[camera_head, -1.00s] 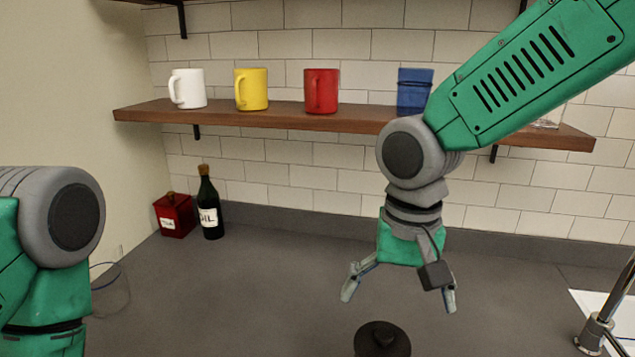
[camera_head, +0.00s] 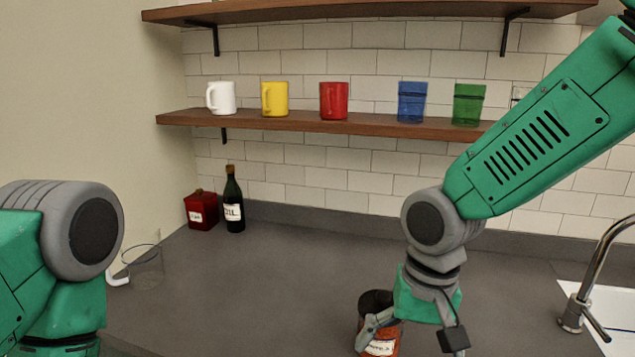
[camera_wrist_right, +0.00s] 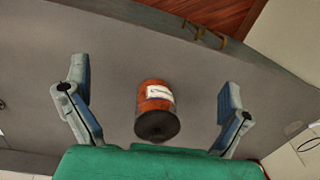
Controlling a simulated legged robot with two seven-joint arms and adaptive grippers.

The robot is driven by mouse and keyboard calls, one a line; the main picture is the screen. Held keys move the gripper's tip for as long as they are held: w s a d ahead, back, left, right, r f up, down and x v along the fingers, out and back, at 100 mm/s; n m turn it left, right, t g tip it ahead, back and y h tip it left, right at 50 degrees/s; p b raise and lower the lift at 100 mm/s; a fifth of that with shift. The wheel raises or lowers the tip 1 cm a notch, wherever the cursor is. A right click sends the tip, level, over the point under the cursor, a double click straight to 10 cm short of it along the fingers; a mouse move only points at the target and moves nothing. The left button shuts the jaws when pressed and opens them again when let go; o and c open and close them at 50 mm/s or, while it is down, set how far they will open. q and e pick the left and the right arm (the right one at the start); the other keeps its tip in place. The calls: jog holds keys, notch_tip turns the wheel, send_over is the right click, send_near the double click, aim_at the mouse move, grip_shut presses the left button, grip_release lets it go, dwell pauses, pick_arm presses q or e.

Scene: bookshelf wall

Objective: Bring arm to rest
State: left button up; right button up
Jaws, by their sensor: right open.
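My right arm comes in from the right. Its gripper (camera_head: 412,338) is open and empty, low in the head view, with one finger overlapping a jar. The jar (camera_head: 380,348) has a dark lid, a reddish-orange body and a white label, and is partly covered by that finger. In the right wrist view the jar (camera_wrist_right: 155,108) lies between the two spread fingers, with room on both sides. My left arm shows at the left edge of the head view, but its gripper is out of the picture.
A wooden shelf (camera_head: 290,124) holds white, yellow and red mugs, a blue cup and a green cup. A red tin (camera_head: 201,211) and a dark oil bottle (camera_head: 233,205) stand at the back left. A clear glass (camera_head: 145,268) is by my left arm; a faucet (camera_head: 600,270) is right. Mid-counter is clear.

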jog(key=s+d+f+b, duration=0.2)
jog(key=s+f, duration=0.1)
jog(key=f, duration=0.5)
jog(key=s+d+f+y+b, duration=0.1)
jog(key=s+f, duration=0.2)
jog(key=f, duration=0.5)
jog(key=s+d+f+b, duration=0.2)
jog(key=s+f, duration=0.1)
jog(key=f, duration=0.5)
jog(key=s+d+f+n+t+h+b, duration=0.1)
jog(key=s+d+f+b, duration=0.3)
jog(key=s+d+f, duration=0.6)
notch_tip(320, 180, down, 4)
jog(key=shift+s+d+r+n+h+b, duration=0.2)
jog(key=shift+s+d+n+h+b, duration=0.15)
jog(key=shift+s+n, duration=0.7)
jog(key=shift+a+m, duration=0.1)
jog(key=shift+m, duration=0.15)
